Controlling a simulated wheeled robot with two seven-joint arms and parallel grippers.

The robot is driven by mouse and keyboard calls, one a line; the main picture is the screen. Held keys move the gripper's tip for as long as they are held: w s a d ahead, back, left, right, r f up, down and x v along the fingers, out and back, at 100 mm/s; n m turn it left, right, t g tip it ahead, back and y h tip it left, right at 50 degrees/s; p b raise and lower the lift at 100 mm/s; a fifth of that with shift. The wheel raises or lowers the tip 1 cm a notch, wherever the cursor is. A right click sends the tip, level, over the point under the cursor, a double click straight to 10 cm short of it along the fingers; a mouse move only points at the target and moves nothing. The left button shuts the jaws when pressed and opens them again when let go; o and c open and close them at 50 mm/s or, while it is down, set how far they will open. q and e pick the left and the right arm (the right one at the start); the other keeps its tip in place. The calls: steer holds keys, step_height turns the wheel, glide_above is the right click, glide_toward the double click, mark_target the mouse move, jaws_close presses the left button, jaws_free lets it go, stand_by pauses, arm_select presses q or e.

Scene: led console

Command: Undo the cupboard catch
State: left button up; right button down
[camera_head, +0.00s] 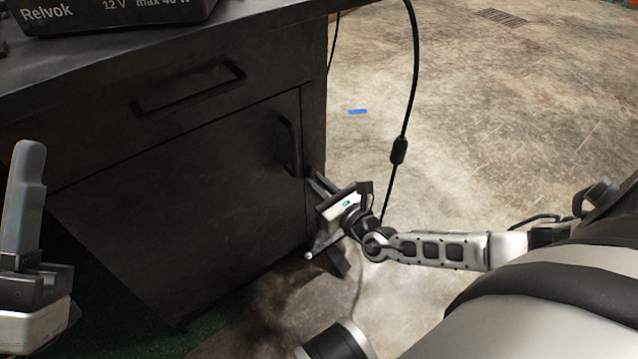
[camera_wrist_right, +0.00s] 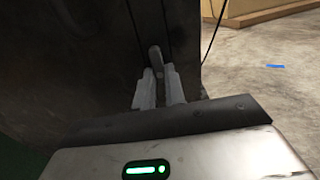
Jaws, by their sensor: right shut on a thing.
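The dark cupboard (camera_head: 200,200) has one door with a vertical black handle (camera_head: 289,143) near its right edge. The catch's lower part is hidden between the fingers.
A drawer with a black handle (camera_head: 188,90) is above the door. A dark box (camera_head: 110,14) lies on the worktop. A black cable (camera_head: 411,90) hangs right of the cupboard, close behind my right gripper. The concrete floor with a blue strip (camera_head: 358,111) is otherwise open there.

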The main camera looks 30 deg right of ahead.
steer(key=shift+s+f, duration=0.1)
stand_by(0.5)
steer(key=c, duration=1.5)
jaws_free()
steer(key=shift+o, duration=0.2)
